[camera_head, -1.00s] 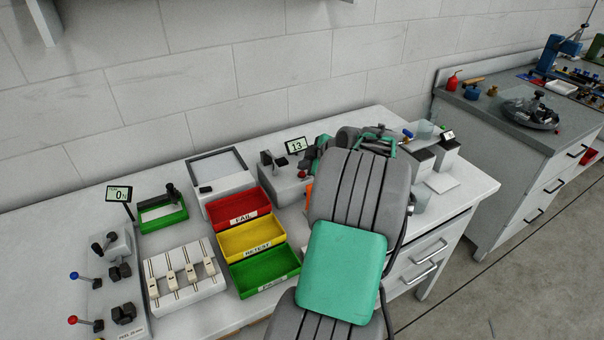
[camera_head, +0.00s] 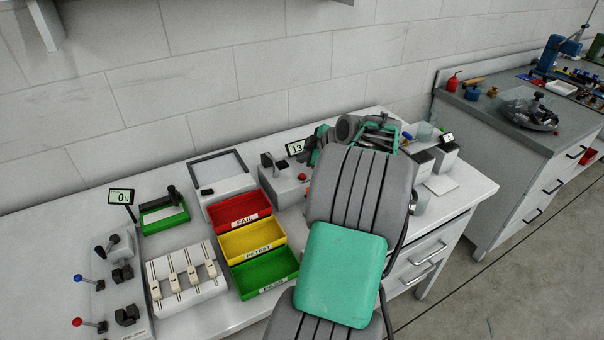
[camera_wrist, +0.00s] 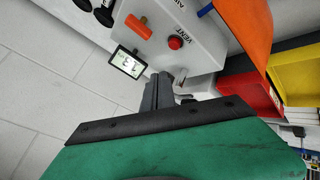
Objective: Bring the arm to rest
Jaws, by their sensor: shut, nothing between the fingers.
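My arm rises from the bottom of the head view in front of the bench, folded over at its green and grey wrist near the bench's back. My gripper is hidden behind the arm there. In the wrist view my gripper (camera_wrist: 163,88) shows as dark fingers beyond a green housing with a black edge. The fingers are shut and I see nothing held. They point towards a pale box (camera_wrist: 185,50) with a red button, an orange lever and the word VENT. I cannot tell whether they touch it. The box's display (camera_head: 295,147) reads 13 in the head view.
Red (camera_head: 238,224), yellow (camera_head: 252,255) and green (camera_head: 268,288) bins stand left of my arm. A slotted white block (camera_head: 187,300) and a lever panel (camera_head: 122,292) are farther left. Small containers crowd the bench's right end.

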